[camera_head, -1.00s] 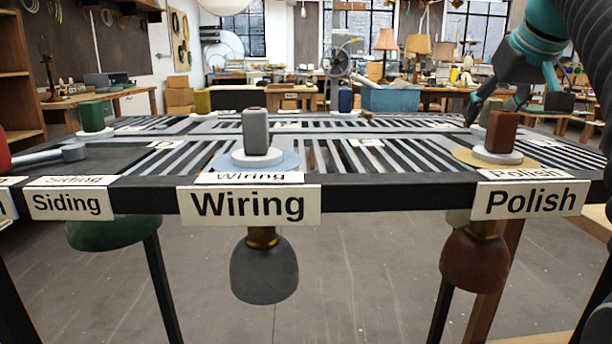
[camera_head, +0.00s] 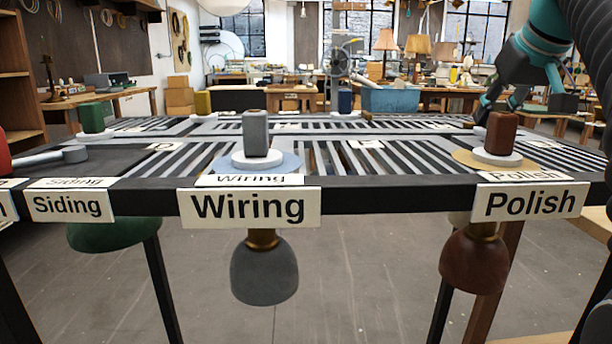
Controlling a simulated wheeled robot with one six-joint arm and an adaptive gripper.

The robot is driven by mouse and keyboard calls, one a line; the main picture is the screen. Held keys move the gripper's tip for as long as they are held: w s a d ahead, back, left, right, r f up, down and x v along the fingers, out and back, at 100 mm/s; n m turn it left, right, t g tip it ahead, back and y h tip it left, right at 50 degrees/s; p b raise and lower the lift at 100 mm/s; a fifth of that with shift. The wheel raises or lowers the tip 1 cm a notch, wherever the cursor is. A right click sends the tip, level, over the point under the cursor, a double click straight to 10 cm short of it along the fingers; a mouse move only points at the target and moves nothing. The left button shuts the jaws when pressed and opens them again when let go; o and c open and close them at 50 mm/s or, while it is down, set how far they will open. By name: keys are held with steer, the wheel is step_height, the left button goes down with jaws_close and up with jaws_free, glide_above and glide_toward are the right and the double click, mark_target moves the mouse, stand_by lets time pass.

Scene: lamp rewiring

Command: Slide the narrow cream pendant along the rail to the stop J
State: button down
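My gripper (camera_head: 497,112) is at the right, above the slotted table top and behind the brown block (camera_head: 501,133). Its fingers point down, and the block partly hides their tips. Whether it holds anything cannot be seen. The stop J cannot be made out; the small plates on the table are unreadable.
A grey block (camera_head: 255,133) with a grey shade (camera_head: 264,270) hangs at the Wiring sign (camera_head: 250,207). The brown pendant is by the Polish sign (camera_head: 531,201). A green block (camera_head: 92,117) stands at left, yellow (camera_head: 203,102) and blue (camera_head: 345,100) blocks at the back. Slats between are bare.

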steer(key=shift+d+p, duration=0.3)
steer(key=shift+d, duration=0.55)
steer(key=shift+d, duration=0.35)
steer(key=shift+w+d+p, duration=0.1)
steer(key=shift+d+p, duration=0.4)
steer(key=shift+d, duration=0.95)
steer(key=c, duration=0.8)
jaws_free()
steer(key=shift+c, duration=0.2)
steer(key=v, duration=1.2)
